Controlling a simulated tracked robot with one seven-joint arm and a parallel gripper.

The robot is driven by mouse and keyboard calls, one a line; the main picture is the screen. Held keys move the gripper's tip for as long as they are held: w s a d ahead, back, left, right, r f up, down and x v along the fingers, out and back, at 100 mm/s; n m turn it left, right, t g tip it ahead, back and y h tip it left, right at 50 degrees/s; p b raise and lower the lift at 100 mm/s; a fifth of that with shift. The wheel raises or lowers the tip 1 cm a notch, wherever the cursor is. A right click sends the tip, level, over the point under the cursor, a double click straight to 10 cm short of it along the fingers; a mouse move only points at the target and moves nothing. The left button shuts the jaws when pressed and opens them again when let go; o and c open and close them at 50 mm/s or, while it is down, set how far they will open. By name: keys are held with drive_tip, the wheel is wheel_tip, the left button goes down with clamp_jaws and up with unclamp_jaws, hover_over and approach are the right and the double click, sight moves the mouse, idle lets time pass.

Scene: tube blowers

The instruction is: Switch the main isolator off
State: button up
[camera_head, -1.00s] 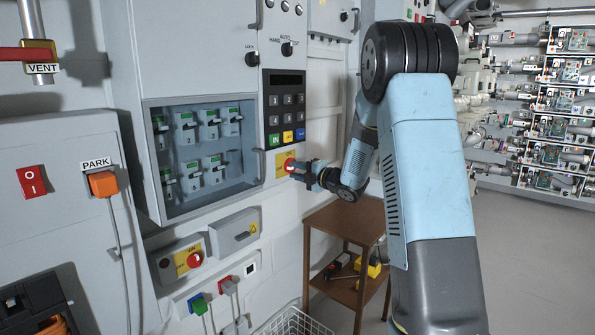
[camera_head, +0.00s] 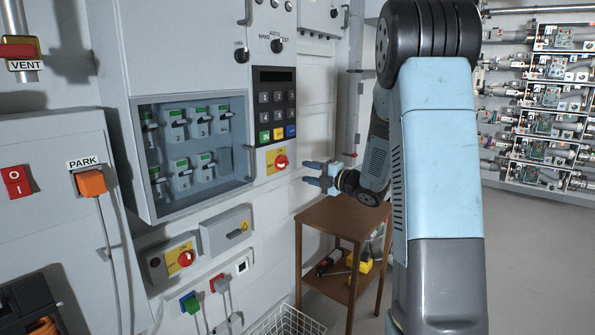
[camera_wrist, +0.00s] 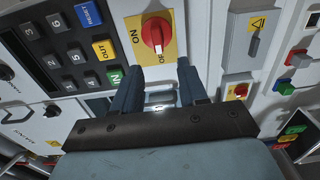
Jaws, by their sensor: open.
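A red rotary knob (camera_head: 281,161) sits on a yellow plate right below the keypad of the grey cabinet. It also shows in the wrist view (camera_wrist: 156,34), with ON at the plate's left and OFF near its lower edge; the knob's white mark appears to lie toward OFF. A similar red knob (camera_head: 185,258) on a yellow plate sits lower left, on a small box. I cannot tell from a label which is the main isolator. My gripper (camera_head: 308,172) is open and empty, just right of the upper knob and apart from it. Its fingers point at the panel in the wrist view (camera_wrist: 160,75).
The keypad (camera_head: 278,105) is above the upper knob. A glazed window (camera_head: 250,165) with several breakers is to its left. A grey box with a warning sign (camera_head: 226,231) is below. A brown table (camera_head: 345,217) stands below my gripper. Open floor lies at right.

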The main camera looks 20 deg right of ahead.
drive_tip(key=v, duration=0.4)
drive_tip(key=shift+s+d+f, duration=0.1)
drive_tip(key=shift+s+d, duration=0.05)
drive_tip(key=shift+s, duration=0.15)
drive_tip(key=s+d+r+m+h, duration=0.2)
drive_tip(key=s+r+m+h, duration=0.7)
drive_tip(key=m+h, duration=0.45)
drive_tip(key=s+a+f+m+g+y, duration=0.1)
drive_tip(key=s+a+m+g, duration=0.2)
drive_tip(key=s, duration=0.6)
drive_tip(key=s+a+f+m+g+y, duration=0.1)
drive_tip(key=s+a+m+g, duration=0.2)
drive_tip(key=s, duration=0.6)
drive_tip(key=s+a+f+m+g+y, duration=0.1)
drive_tip(key=s+a+f+m+g, duration=0.1)
drive_tip(key=s+m, duration=0.4)
drive_tip(key=s+a+g, duration=0.1)
drive_tip(key=s+a, duration=0.1)
drive_tip(key=s, duration=0.1)
drive_tip(key=shift+s, duration=0.25)
